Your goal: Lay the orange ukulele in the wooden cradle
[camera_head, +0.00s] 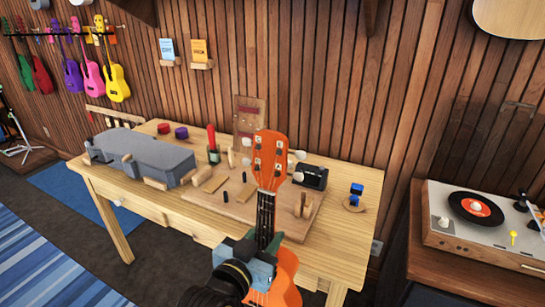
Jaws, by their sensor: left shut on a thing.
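The orange ukulele (280,290) stands nearly upright in front of the table, its head (269,155) at the top and its body cut off by the bottom edge. My left gripper (258,262) is shut on it around the lower neck, hiding part of the body. Behind it on the tabletop lies a flat wooden board with upright wooden pieces, which looks like the wooden cradle (210,203). The ukulele's head and neck cover the middle of this board. The ukulele is held apart from the board, nearer to me. My right gripper is out of view.
A grey case (142,155) lies on the left of the wooden table (345,225). A black box (311,177) and blue blocks (355,195) stand at the right. A red-topped bottle (212,145) stands at the back. A record player (475,215) is farther right.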

